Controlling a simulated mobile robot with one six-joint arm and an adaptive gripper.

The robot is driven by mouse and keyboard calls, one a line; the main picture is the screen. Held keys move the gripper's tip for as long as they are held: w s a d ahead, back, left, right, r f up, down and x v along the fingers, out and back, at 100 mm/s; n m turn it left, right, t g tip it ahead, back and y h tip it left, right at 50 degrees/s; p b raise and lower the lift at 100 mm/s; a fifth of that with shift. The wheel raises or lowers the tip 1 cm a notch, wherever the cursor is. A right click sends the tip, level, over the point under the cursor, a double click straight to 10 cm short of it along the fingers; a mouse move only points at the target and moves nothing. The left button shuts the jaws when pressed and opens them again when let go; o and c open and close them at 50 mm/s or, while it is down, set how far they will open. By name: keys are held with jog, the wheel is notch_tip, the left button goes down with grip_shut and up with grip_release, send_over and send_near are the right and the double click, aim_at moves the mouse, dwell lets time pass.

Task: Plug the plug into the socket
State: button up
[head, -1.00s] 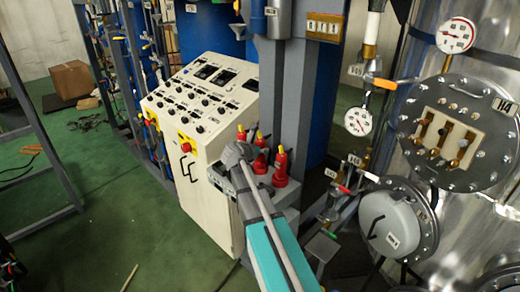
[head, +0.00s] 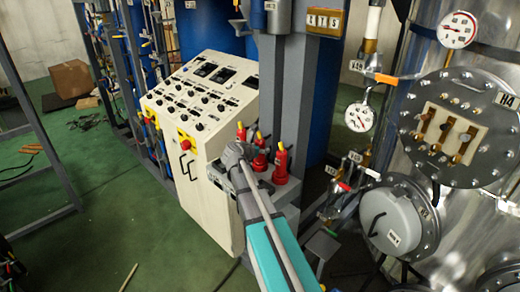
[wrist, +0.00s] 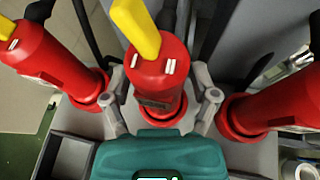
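Three red cylindrical fittings with yellow tops stand on a grey ledge beside the control cabinet: a left one (wrist: 50,62), a middle one (wrist: 160,82) and a right one (wrist: 275,100). I cannot tell which part is the plug and which the socket. My gripper (wrist: 160,92) has one finger on each side of the middle fitting, close to its body. Whether the fingers press on it is unclear. In the head view my gripper (head: 236,155) is beside the red fittings; the near right fitting (head: 281,166) shows clearly, and the arm partly hides the ledge.
The white control cabinet (head: 200,100) stands left of the ledge. A grey column (head: 285,100) rises behind it. Pipes, valves and a metal vessel (head: 460,210) are on the right. The left and right fittings flank my gripper closely. Green floor (head: 130,220) is free at left.

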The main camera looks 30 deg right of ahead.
jog(key=shift+o, duration=0.3)
jog(key=shift+r, duration=0.15)
notch_tip(320, 180, up, 10)
jog(key=p, duration=0.9)
jog(key=shift+f+p, duration=0.2)
jog(key=shift+p, duration=0.2)
dwell(0.9)
